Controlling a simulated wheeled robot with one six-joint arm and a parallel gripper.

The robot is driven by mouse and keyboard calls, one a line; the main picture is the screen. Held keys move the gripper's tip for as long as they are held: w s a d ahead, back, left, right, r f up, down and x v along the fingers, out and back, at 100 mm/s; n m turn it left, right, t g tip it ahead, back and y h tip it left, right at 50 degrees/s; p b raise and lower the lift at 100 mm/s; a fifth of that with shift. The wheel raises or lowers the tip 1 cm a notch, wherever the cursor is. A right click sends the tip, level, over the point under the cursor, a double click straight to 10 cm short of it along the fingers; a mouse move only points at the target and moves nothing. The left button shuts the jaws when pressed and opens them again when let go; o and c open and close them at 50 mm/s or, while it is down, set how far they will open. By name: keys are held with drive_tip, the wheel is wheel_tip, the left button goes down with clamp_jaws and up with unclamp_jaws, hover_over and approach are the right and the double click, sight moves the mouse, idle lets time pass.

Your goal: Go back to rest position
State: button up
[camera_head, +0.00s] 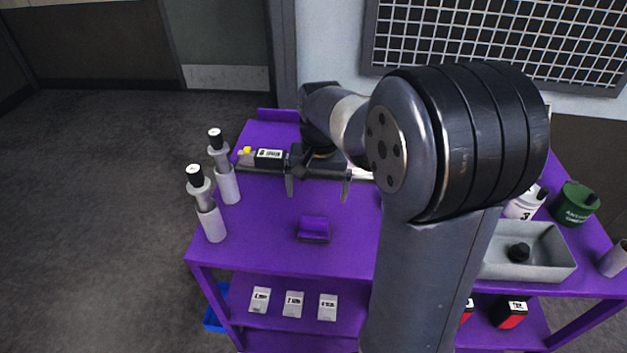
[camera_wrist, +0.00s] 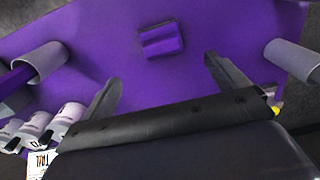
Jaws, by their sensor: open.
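My gripper (camera_head: 317,190) hangs over the purple table (camera_head: 265,215) with its two fingers spread wide and nothing between them. In the wrist view my gripper (camera_wrist: 165,85) also shows its fingers apart. A small purple block or holder (camera_head: 313,229) lies on the tabletop, nearer the front edge than the fingers. It also shows in the wrist view, as a small purple holder (camera_wrist: 160,41) beyond the fingertips. The gripper does not touch it. My arm hides much of the table's middle and right.
Two grey posts with black caps (camera_head: 206,205) (camera_head: 223,166) stand at the left edge. At the right are a grey tray (camera_head: 555,262) with a black knob-like piece (camera_head: 518,253), white bottles (camera_head: 524,204) and a green container (camera_head: 574,203). Several labelled cards (camera_head: 293,304) line the lower shelf.

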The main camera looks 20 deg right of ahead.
sight(316, 220)
drive_tip(key=f, duration=1.2)
drive_tip(key=shift+a+f, duration=0.2)
drive_tip(key=shift+f, duration=0.15)
